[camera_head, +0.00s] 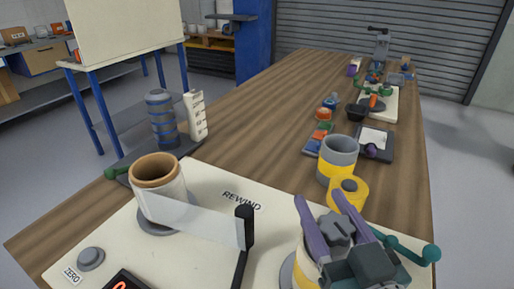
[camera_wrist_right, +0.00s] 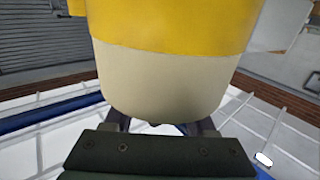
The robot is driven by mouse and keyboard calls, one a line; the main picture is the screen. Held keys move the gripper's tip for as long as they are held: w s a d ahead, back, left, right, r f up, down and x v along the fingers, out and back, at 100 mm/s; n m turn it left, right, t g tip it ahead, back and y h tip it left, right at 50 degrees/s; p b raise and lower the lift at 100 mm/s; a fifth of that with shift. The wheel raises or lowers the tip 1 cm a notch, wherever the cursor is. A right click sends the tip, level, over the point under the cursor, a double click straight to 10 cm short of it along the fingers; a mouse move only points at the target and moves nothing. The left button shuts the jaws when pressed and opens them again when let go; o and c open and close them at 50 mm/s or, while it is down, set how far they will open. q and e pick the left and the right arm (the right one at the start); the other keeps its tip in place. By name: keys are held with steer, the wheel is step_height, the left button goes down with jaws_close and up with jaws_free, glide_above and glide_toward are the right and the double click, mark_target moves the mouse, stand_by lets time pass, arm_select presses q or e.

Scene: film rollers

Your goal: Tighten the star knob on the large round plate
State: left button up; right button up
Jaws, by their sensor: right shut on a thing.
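The dark grey star knob (camera_head: 336,229) is at the lower right of the head view, on top of a cream and yellow roll. My right gripper (camera_head: 321,202) has its two purple fingers on either side of the knob and is shut on it. A grey round plate (camera_head: 287,272) shows only as an edge beside the roll; the gripper and roll hide most of it. In the right wrist view, a yellow and cream cylinder (camera_wrist_right: 170,65) fills the upper middle and hides the knob. My left gripper is not in view.
The cream panel (camera_head: 215,255) marked REWIND carries a tan-cored roll (camera_head: 158,190) with a pale strip running to a black post (camera_head: 244,228). A teal crank (camera_head: 430,253) is right of the gripper. A grey and yellow cup (camera_head: 337,160) stands behind. The table's middle left is clear.

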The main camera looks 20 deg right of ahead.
mark_target(343, 244)
stand_by(0.5)
steer(key=o, duration=1.4)
steer(key=shift+c, duration=0.2)
steer(key=s, duration=0.3)
steer(key=s+a, duration=0.1)
steer(key=s, duration=0.2)
steer(key=s+a, duration=0.1)
steer(key=s, duration=0.2)
steer(key=shift+s, duration=0.4)
